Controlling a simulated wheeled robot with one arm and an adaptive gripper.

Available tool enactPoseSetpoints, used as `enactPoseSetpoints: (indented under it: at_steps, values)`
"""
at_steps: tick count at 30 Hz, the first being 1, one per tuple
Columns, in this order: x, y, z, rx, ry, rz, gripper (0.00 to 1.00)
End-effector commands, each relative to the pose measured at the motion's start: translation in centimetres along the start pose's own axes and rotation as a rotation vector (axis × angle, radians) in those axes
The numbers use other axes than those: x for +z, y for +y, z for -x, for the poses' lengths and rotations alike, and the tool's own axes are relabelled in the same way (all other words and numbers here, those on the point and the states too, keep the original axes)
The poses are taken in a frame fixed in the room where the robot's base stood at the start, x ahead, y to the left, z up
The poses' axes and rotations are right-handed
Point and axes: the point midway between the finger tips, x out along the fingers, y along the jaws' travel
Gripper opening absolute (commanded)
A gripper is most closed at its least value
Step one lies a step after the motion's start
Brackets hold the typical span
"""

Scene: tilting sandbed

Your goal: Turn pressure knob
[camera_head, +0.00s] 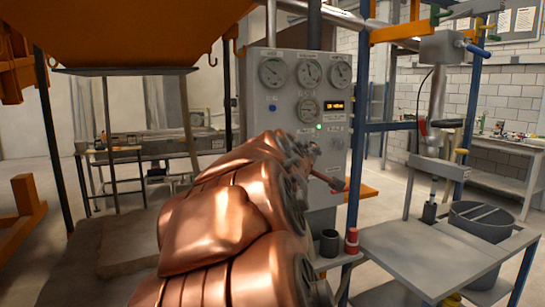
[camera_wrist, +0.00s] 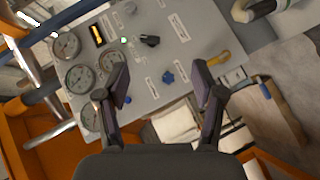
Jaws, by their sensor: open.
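The grey control panel (camera_head: 255,115) stands ahead in the head view; its lower face is partly hidden by my copper-coloured arm. In the wrist view the panel (camera_wrist: 145,90) appears turned, with a black knob (camera_wrist: 150,40), a blue knob (camera_wrist: 168,76) and a yellow handle (camera_wrist: 218,58). The labels are too small to read, so I cannot tell which knob is for pressure. My gripper (camera_wrist: 160,68) is open and empty. In this view the blue knob lies between its fingers and the black knob beyond the tips. Contact with either is not visible.
Several round gauges (camera_head: 310,72) and a lit display (camera_head: 334,106) are on the panel. A blue post (camera_head: 359,130) rises just right of it. A grey table (camera_head: 425,255) stands at the lower right, with a red can (camera_head: 352,241) near its left edge.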

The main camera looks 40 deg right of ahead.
Motion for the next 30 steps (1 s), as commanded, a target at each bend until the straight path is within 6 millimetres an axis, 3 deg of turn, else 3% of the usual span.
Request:
enactPoseSetpoints:
  at_steps: [3,6,9,14,18,23,30]
  values:
    - [-1.3,5.3,-1.9,0.164,0.032,0.14,0.68]
    - [-2.8,8.9,-3.1,0.282,0.061,0.274,0.68]
    - [-4.6,11.7,-4.1,0.389,0.089,0.42,0.68]
    - [-7.6,14.2,-6.0,0.529,0.138,0.671,0.68]
    - [-10.0,14.5,-8.0,0.622,0.187,0.9,0.68]
    - [-12.0,12.7,-11.0,0.697,0.266,1.156,0.68]
    - [-12.8,6.7,-15.6,0.765,0.434,1.507,0.68]
